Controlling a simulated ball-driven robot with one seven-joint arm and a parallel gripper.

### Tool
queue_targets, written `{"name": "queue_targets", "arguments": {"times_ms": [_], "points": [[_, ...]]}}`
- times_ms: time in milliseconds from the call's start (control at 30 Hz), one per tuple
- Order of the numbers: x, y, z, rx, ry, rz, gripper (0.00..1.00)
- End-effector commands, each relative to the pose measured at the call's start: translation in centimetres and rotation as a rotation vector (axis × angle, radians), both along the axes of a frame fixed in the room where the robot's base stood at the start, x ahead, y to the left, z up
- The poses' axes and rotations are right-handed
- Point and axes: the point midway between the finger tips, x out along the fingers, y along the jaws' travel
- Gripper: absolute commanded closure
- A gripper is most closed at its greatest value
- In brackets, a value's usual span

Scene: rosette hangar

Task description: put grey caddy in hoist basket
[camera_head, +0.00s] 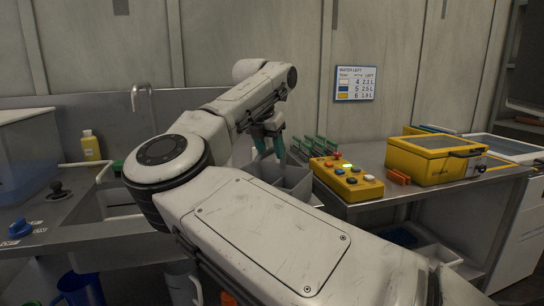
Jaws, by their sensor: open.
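A grey open-topped box (292,179), which looks like the grey caddy, stands between the sink counter and the right-hand bench. My arm hides its left and lower parts. My gripper (271,153) points down over the box's back edge, with its two teal fingertips apart. I see nothing between the fingers. I cannot tell whether the fingertips touch the box. I cannot make out a hoist basket in this view.
A yellow button box (346,180) sits just right of the grey box, with green racks (322,148) behind. A yellow case (432,160) and orange clip (398,177) are further right. Left are a tap (141,92), yellow bottle (90,147) and clear tank (27,150).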

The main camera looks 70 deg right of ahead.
Motion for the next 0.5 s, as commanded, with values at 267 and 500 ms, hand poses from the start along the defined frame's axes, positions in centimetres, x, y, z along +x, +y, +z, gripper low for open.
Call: {"name": "queue_targets", "arguments": {"times_ms": [267,500], "points": [[0.2,2.2,5.5,0.000,-0.003,0.000,0.51],[0.2,3.1,7.7,0.000,0.000,0.000,0.51]]}}
